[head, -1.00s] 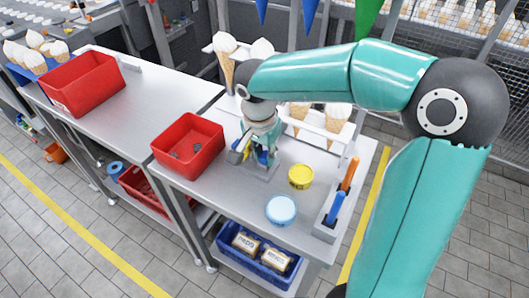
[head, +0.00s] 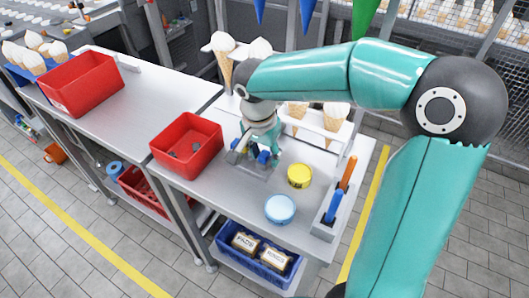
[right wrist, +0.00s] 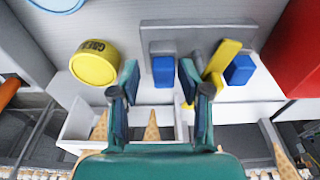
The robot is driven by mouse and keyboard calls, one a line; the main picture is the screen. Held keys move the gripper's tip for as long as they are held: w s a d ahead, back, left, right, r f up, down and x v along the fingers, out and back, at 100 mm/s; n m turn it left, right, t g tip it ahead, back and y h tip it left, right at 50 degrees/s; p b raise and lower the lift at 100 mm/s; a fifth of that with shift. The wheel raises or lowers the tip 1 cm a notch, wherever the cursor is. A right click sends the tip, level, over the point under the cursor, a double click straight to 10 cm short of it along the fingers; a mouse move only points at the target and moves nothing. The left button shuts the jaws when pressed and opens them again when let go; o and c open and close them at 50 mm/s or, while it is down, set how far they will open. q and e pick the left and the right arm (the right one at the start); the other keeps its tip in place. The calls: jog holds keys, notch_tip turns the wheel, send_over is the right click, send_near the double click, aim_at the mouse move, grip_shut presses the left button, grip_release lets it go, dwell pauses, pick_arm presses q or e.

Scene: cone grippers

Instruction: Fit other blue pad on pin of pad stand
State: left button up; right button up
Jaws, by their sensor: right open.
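A blue pad (right wrist: 163,70) stands at the grey pad stand (right wrist: 187,46), between and just beyond my right fingertips in the right wrist view; I cannot tell whether it is on a pin. A second blue pad (right wrist: 240,69) is to the right, beside a tilted yellow piece (right wrist: 222,58). My right gripper (right wrist: 160,86) is open, with nothing clearly held. In the head view my right gripper (head: 262,148) is over the stand and hides much of it; a blue pad (head: 264,157) shows under it. The left gripper is not in view.
A red bin (head: 187,143) stands left of the stand. A yellow tub (head: 299,176) and a light blue tub (head: 280,209) are to the right and front. A rack with cones (head: 318,124) runs along the back. A grey holder (head: 329,218) is at the right edge.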

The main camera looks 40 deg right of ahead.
jog(key=shift+w+r, duration=0.25)
jog(key=shift+r+p, duration=1.1)
jog(key=shift+r, duration=0.25)
jog(key=shift+r+p, duration=0.75)
jog(key=shift+r, duration=0.2)
jog(key=shift+s, duration=0.1)
